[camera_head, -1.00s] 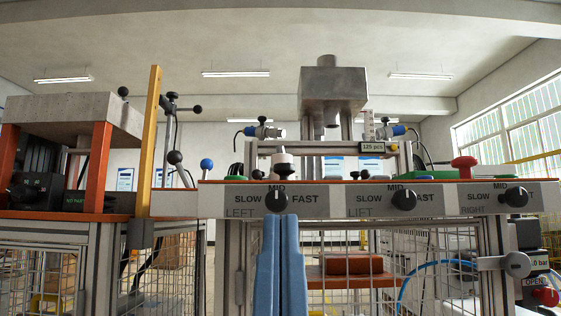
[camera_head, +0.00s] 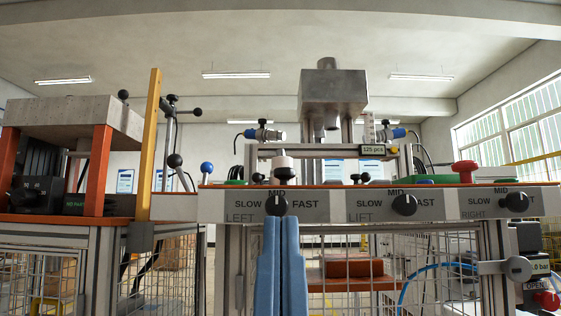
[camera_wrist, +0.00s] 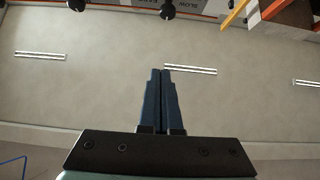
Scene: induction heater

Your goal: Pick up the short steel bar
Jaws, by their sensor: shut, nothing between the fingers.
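My gripper (camera_head: 282,222) is shut and empty, its two blue fingers side by side and pointing up in front of the machine's front panel, just below the left SLOW-MID-FAST knob. It also shows in the wrist view (camera_wrist: 161,72), where the closed fingers stand against the ceiling. I cannot make out a short steel bar in either view. The machine's tabletop is seen nearly edge-on, so what lies on it is mostly hidden.
The front panel (camera_head: 330,206) carries several black knobs. A steel block (camera_head: 333,90) stands above the machine. A red mushroom button (camera_head: 465,170) is at the right. A yellow post (camera_head: 149,145) and a concrete-topped orange frame (camera_head: 102,170) stand left. Wire mesh lies below.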

